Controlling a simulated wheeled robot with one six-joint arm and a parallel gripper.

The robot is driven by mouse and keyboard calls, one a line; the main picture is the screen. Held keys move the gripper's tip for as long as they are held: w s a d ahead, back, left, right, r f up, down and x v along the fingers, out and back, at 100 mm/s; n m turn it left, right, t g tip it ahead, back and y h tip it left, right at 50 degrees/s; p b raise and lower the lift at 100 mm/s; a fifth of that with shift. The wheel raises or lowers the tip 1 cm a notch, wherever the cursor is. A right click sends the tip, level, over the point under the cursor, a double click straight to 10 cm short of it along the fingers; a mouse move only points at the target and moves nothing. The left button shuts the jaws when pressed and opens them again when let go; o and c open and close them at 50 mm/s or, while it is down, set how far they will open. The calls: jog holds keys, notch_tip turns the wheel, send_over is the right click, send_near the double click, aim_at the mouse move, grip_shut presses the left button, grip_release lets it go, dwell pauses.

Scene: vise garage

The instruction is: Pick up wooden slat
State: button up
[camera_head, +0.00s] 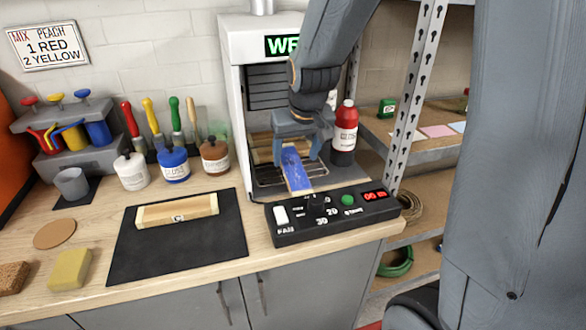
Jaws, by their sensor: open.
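My gripper (299,152) is open at the front of a grey drying cabinet (237,85), its fingers pointing down. A flat blue piece (297,174), perhaps a painted slat, lies between and below the fingers and reaches out over the cabinet's wire rack. I cannot tell whether the fingers touch it. A pale bare wooden slat or block (200,207) with a dark mark on its front lies on a black mat (225,250) at the left. Tan wood (260,150) shows inside the cabinet, partly hidden by my gripper.
A red bottle (345,135) stands close right of my gripper. A black control box (335,213) sits in front of the rack. Paint bottles (173,166) and brushes stand at the left. A perforated metal post (412,100) and shelves are at the right.

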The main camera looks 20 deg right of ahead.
aim_at(293, 167)
jog(key=shift+p+x, duration=0.3)
jog(key=shift+x, duration=2.2)
jog(key=c, duration=1.3)
jog(key=shift+r, duration=0.1)
jog(key=shift+c, duration=0.2)
